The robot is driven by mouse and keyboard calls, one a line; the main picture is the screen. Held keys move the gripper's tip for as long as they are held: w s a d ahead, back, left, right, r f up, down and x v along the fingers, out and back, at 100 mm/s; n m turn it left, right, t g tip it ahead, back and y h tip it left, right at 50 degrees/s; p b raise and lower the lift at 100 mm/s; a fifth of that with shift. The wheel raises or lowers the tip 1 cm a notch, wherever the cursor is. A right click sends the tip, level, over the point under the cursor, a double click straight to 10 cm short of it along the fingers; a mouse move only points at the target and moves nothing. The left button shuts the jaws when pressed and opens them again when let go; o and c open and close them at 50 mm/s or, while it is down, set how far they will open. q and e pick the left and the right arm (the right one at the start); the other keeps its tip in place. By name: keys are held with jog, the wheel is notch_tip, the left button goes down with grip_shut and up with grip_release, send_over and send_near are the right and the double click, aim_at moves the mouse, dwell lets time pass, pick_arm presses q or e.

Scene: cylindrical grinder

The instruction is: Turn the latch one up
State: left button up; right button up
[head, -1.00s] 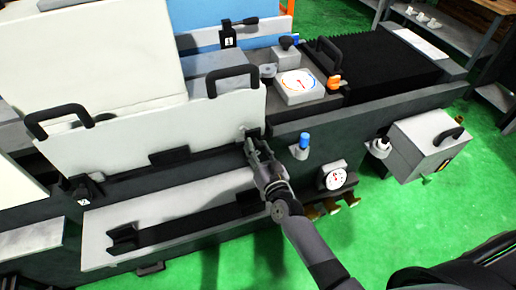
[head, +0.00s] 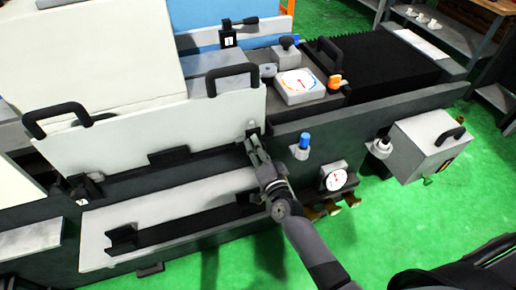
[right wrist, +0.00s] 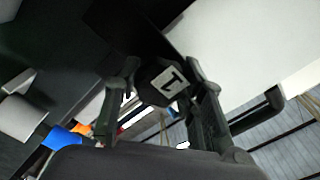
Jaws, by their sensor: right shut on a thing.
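Latch one is a small black piece with a white label marked 1 (right wrist: 168,84), seen in the right wrist view between the fingers of my right gripper (right wrist: 162,68). In the head view my right gripper (head: 252,138) is at the lower right corner of the white door (head: 195,122) and hides most of the latch. The gripper is shut on the latch. How far the latch is turned cannot be told. My left gripper is not in view.
A similar labelled latch (head: 84,192) is at the door's lower left corner, and another (head: 229,40) stands behind. A blue-topped knob (head: 304,141) and a dial (head: 334,177) are just right of my gripper. A grey box (head: 424,146) juts out further right.

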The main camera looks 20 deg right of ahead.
dwell(0.4)
jog(key=o, duration=1.2)
jog(key=s, duration=1.2)
jog(key=shift+d, duration=0.2)
